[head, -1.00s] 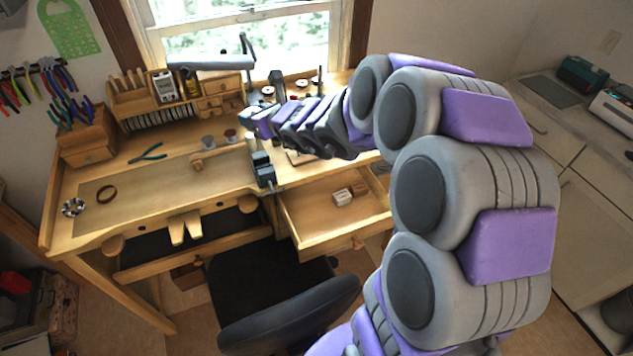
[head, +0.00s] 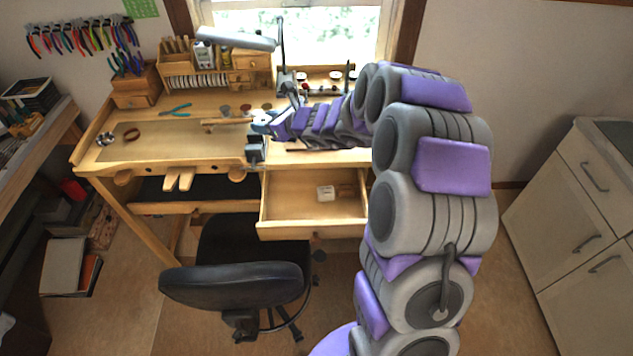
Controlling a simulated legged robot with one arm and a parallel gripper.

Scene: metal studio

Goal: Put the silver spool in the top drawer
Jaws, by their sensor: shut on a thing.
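My gripper (head: 264,124) is at the left end of my outstretched arm, above the bench by the dark vise. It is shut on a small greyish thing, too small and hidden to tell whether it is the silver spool. A small grey spool-like piece (head: 225,109) and a reddish one (head: 244,107) stand on the bench left of my gripper. The top drawer (head: 290,214) is pulled open below the bench top, to the right of and below my gripper.
The dark vise (head: 255,150) sits at the bench edge, left of the drawer. A black chair (head: 235,282) stands in front. A desk lamp (head: 236,38) hangs over the bench's back. A silver coil (head: 105,138) and green pliers (head: 176,110) lie on the left. The drawer has free floor.

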